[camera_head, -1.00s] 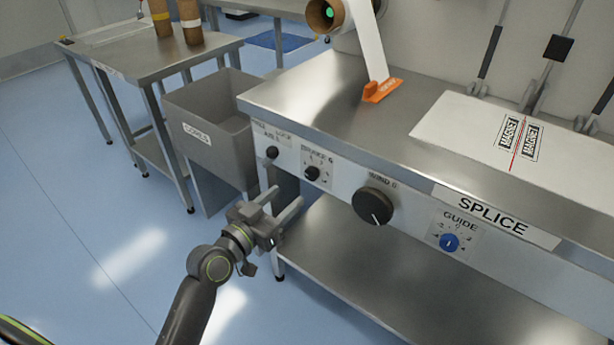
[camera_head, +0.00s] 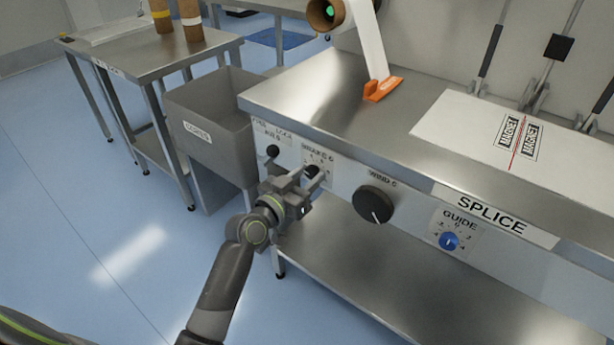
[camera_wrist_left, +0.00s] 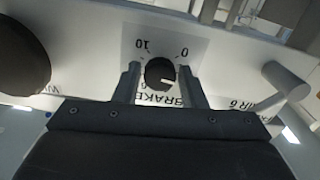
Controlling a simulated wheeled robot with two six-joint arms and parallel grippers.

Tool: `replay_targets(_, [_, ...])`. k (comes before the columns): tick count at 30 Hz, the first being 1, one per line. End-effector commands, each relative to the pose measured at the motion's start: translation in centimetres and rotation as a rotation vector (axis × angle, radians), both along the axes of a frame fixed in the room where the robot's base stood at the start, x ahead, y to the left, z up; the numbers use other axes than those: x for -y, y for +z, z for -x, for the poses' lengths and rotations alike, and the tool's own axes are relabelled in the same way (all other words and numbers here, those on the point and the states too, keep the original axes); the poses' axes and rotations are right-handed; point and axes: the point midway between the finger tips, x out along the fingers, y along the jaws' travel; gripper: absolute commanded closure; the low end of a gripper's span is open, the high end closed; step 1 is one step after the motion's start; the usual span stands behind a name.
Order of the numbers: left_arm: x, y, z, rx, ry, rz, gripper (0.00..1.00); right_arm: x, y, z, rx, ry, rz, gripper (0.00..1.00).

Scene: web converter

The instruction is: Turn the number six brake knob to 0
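The brake knob (camera_head: 312,171) is a small black knob on a white plate labelled BRAKE 6 on the front panel. In the left wrist view the knob (camera_wrist_left: 159,73) sits between the two fingers, with a gap on each side; its white pointer mark faces right and slightly down in that view. The scale marks 0 and 10 show there, upside down. My left gripper (camera_head: 312,176) is open, its fingers reaching to the panel at the knob. In the wrist view the gripper (camera_wrist_left: 160,82) has its fingers on either side of the knob. My right gripper is not in view.
The large black WIND 6 knob (camera_head: 373,205) is to the right. The black AIR 6 lever knob (camera_head: 273,151) is close on the left. A blue GUIDE knob (camera_head: 449,241) is farther right. A grey bin (camera_head: 215,125) stands left of the bench; a lower shelf (camera_head: 400,290) lies below.

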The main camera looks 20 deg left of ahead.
Motion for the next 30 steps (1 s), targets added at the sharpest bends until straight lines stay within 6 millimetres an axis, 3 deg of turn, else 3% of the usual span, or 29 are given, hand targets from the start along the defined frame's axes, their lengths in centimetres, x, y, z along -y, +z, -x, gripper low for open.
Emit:
replay_targets(1, [0.0, 0.0, 0.0, 0.000, 0.000, 0.000, 0.69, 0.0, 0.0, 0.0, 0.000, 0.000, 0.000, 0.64])
replay_targets(7, [0.0, 0.0, 0.0, 0.000, 0.000, 0.000, 0.93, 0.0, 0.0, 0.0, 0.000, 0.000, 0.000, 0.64])
replay_targets(19, [0.0, 0.1, 0.0, -0.031, -0.001, 0.083, 0.93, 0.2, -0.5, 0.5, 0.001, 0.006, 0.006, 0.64])
replay_targets(30, [0.0, 0.2, 0.0, -0.135, -0.001, 0.370, 0.93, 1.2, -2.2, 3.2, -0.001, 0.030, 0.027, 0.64])
